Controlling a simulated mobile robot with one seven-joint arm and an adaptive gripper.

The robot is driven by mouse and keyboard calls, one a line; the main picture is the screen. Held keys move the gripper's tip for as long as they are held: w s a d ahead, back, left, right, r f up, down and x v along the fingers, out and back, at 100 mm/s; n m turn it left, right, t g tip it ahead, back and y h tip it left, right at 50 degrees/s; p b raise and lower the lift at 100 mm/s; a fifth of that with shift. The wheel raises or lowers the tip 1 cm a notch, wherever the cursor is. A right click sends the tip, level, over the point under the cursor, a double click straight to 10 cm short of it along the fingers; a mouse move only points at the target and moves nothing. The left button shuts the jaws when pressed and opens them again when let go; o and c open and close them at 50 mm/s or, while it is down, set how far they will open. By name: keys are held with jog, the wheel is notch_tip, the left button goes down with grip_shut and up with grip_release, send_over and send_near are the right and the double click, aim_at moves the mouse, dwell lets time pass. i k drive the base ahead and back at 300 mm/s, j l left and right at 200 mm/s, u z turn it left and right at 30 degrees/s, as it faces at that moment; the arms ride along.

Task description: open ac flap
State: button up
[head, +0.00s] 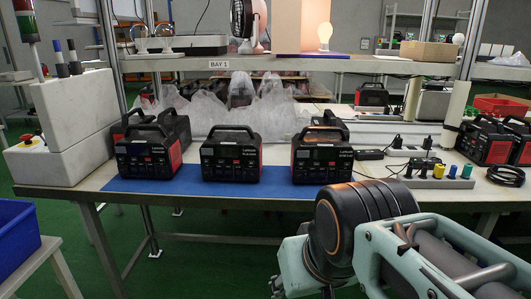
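Three black-and-red portable power stations stand upright in a row on a blue mat (182,187): a left one (143,160), a middle one (230,158) and a right one (321,160). Each has a carrying handle on top and a front panel with small ports and red marks. The AC flap is too small to make out on any of them. My arm (367,215) reaches in from the lower right, in front of the bench and apart from the power stations.
Another power station (172,129) stands behind the left one. Coloured plugs (439,171) and cables lie right on the bench (75,184). A white box with a red button (27,139) is at left. A shelf (350,66) spans above. A blue bin (14,240) is lower left.

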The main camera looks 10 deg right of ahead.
aim_at(344, 175)
jog(key=z, duration=0.8)
